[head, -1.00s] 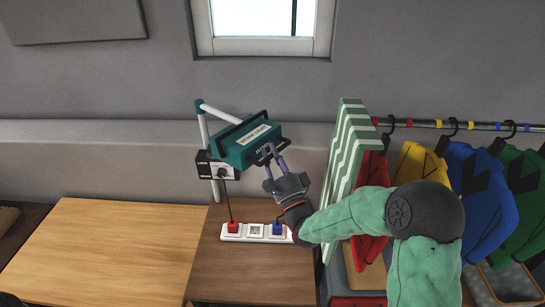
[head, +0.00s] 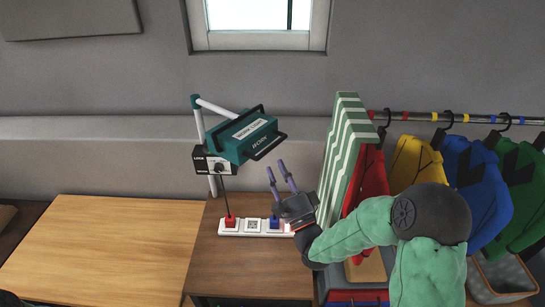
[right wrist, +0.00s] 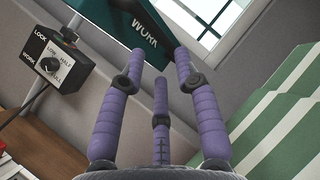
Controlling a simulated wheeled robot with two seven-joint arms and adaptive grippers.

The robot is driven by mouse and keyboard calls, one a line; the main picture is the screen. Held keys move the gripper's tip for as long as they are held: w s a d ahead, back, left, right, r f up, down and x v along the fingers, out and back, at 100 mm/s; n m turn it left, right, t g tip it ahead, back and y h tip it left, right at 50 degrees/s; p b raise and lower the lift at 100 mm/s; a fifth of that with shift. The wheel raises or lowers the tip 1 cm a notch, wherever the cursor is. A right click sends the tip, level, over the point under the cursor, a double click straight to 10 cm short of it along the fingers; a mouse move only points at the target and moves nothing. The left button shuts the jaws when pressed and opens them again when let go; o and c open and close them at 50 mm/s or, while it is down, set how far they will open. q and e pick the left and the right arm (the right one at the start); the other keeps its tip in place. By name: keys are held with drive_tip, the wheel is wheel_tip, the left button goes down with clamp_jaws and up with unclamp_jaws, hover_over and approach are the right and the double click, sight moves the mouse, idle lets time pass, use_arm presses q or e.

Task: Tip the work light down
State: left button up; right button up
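The teal work light (head: 232,142) hangs at the end of a white arm (head: 217,108) on an upright pole, above the brown table. It has a white label, a dark top handle and a dark front handle (head: 271,147). A control box (head: 212,161) sits below it. In the right wrist view part of the light (right wrist: 130,28) shows at the top, beyond the fingers. My right gripper (head: 275,167) is open and empty, just below and right of the front handle, with a small apparent gap. My left gripper is not in view.
A white power strip (head: 252,227) with a red and a blue plug lies on the brown table (head: 250,270). A green-striped panel (head: 347,135) and a rail of coloured garments (head: 415,160) stand close on the right. A lighter wooden table (head: 100,250) is clear at left.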

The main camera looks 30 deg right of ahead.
drive_tip(key=v, duration=0.4)
drive_tip(key=shift+s+f, duration=0.15)
drive_tip(key=shift+s, duration=0.15)
